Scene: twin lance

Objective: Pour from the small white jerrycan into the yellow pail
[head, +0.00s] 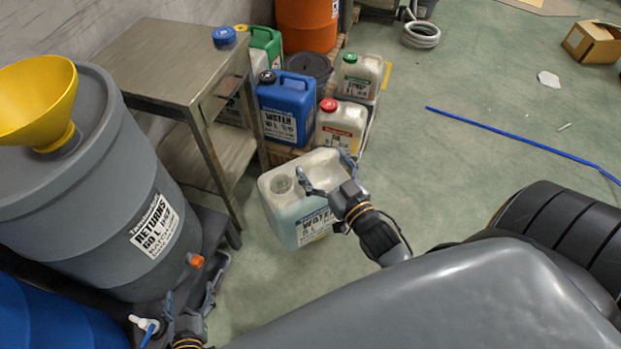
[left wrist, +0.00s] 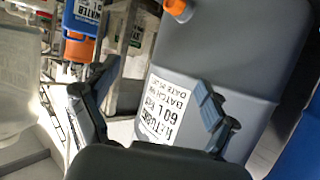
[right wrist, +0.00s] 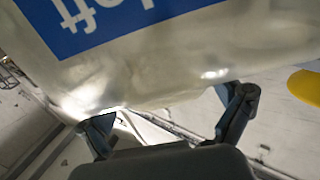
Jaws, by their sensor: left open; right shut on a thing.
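A translucent white jerrycan (head: 283,222) labelled WATER hangs upright or slightly tilted above the floor, with its capless mouth at the top. My right gripper (head: 328,172) is shut on its top handle; the can fills the top of the right wrist view (right wrist: 150,70). My left gripper (head: 190,303) is open and empty, low beside the grey RETURNS drum (head: 75,220); that drum also shows in the left wrist view (left wrist: 215,45). I see no clear yellow pail. A yellow patch (right wrist: 306,87) at the right wrist view's right edge is too partial to identify.
A yellow funnel (head: 38,105) sits on the drum. A metal table (head: 165,62) carries a blue cap (head: 224,37). A blue jerrycan (head: 287,108), a red-capped can (head: 340,125) and a green-capped can (head: 360,75) stand behind.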

